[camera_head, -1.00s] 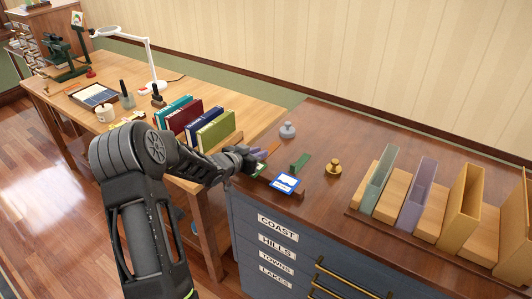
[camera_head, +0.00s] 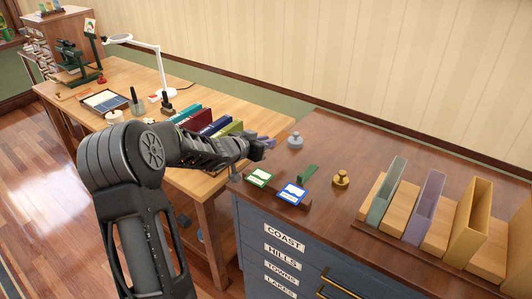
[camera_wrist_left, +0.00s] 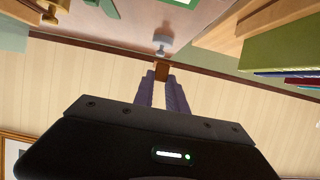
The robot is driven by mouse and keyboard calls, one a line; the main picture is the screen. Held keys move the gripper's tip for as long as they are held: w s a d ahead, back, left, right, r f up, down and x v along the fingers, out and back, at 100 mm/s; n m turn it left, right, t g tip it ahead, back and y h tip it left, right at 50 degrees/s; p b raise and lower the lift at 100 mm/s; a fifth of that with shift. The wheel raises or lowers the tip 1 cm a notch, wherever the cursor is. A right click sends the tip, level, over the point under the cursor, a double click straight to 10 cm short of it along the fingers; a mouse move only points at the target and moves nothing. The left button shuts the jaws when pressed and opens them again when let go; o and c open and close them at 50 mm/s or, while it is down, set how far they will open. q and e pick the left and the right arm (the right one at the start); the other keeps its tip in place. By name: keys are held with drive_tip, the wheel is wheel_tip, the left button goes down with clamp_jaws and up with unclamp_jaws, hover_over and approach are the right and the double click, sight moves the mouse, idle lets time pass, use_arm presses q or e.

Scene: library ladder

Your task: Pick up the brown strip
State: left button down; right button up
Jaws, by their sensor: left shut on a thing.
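My left gripper (camera_head: 266,142) is raised above the left end of the dark wooden cabinet top (camera_head: 335,150). In the left wrist view its two purple fingertips (camera_wrist_left: 161,82) are shut on the brown strip (camera_wrist_left: 161,71). Only a short brown end of the strip shows between and beyond the fingertips. In the head view I cannot make out the strip at the gripper. My right gripper is not in view.
A green card (camera_head: 259,177), a blue card (camera_head: 292,194), a green block (camera_head: 307,173), a brass weight (camera_head: 341,178) and a grey weight (camera_head: 295,140) are on the cabinet top. Upright holders (camera_head: 430,195) stand at right. Books (camera_head: 205,120) stand on the desk at left.

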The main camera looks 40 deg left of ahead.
use_arm(q)
drive_tip(key=shift+r, duration=0.7)
drive_tip(key=w+d+m+h, duration=0.1)
drive_tip(key=w+d, duration=0.2)
drive_tip(key=d, duration=1.4)
drive_tip(key=shift+n+y, duration=0.4)
drive_tip(key=s+d+f, duration=0.1)
drive_tip(key=d, duration=0.3)
drive_tip(key=s+d+f, duration=0.1)
drive_tip(key=s+d, duration=0.1)
drive_tip(key=d, duration=0.2)
drive_tip(key=s+d+f, duration=0.2)
drive_tip(key=d, duration=0.2)
drive_tip(key=shift+d+f, duration=0.1)
drive_tip(key=shift+d, duration=0.15)
